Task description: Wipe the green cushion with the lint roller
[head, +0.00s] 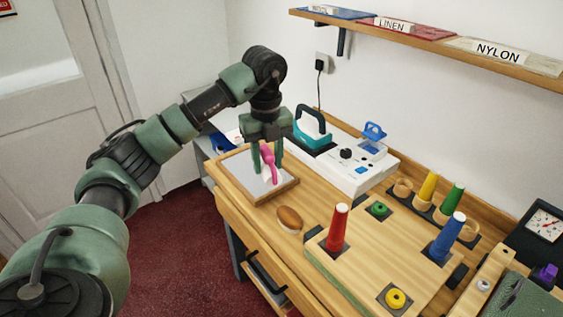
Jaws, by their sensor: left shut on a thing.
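My left gripper (265,160) points down over a wood-framed tray with a pale grey surface (238,168). It is shut on a pink-handled tool with a whitish part, which appears to be the lint roller (269,155). The fingers partly hide the tool, and I cannot tell whether it touches the tray. A dark green, flat-topped thing (520,300) at the lower right edge may be the green cushion; it is cut off by the picture. My right gripper is not in view.
A brown oval-topped brush (289,218) lies near the tray. A wooden board carries a red cone (338,228), a blue cone (448,238) and a yellow ring (396,299). A white machine (350,165) and a teal-and-black iron-like device (312,128) stand behind.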

